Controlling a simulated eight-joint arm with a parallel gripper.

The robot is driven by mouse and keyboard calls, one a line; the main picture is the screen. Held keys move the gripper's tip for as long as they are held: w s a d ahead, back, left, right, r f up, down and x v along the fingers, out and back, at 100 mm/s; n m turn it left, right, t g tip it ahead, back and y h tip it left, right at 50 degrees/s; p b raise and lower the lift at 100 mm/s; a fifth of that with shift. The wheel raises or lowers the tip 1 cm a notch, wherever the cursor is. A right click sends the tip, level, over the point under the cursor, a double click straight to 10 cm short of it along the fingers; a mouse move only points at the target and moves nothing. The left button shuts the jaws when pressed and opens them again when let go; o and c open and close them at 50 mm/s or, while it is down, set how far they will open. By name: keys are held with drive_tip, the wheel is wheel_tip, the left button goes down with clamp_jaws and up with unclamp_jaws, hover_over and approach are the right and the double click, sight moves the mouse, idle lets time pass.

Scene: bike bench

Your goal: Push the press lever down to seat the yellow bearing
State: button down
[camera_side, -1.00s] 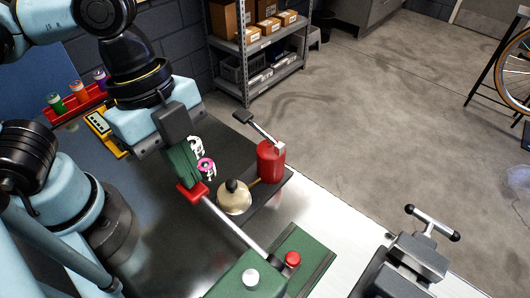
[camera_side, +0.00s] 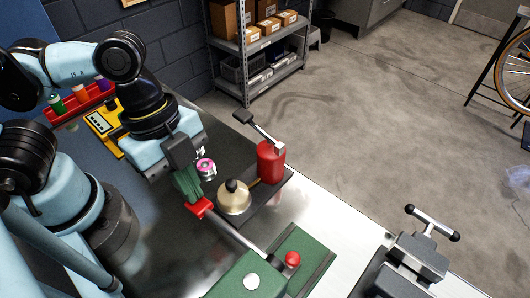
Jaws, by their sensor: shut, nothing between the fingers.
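The press lever is a silver rod (camera_side: 236,234) with a red grip (camera_side: 199,208) at its upper left end. It runs down to the green press body (camera_side: 247,278) at the bottom edge, which has a white round knob on top. My gripper (camera_side: 190,190) has a dark grey and green finger part below its light blue body. It is shut and empty. Its fingertips are right at the red grip and appear to touch it from above. The yellow bearing cannot be made out in this view.
A red button (camera_side: 292,258) and a vise (camera_side: 415,255) are at the lower right.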

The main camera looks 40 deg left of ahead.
drive_tip(key=shift+a+f, duration=0.1)
drive_tip(key=a+v, duration=0.2)
drive_tip(key=v, duration=1.1)
drive_tip(key=shift+a, duration=0.35)
idle(0.4)
drive_tip(key=w+a+f+n+t+y, duration=0.1)
drive_tip(key=w+a+f+n+t, duration=0.2)
drive_tip(key=w+n, duration=0.4)
drive_tip(key=w+a+f+n+t+y, duration=0.2)
drive_tip(key=w+a+f+n+t, duration=0.2)
drive_tip(key=n, duration=0.7)
drive_tip(key=w+a+f, duration=0.2)
drive_tip(key=w, duration=0.1)
drive_tip(key=shift+a, duration=0.2)
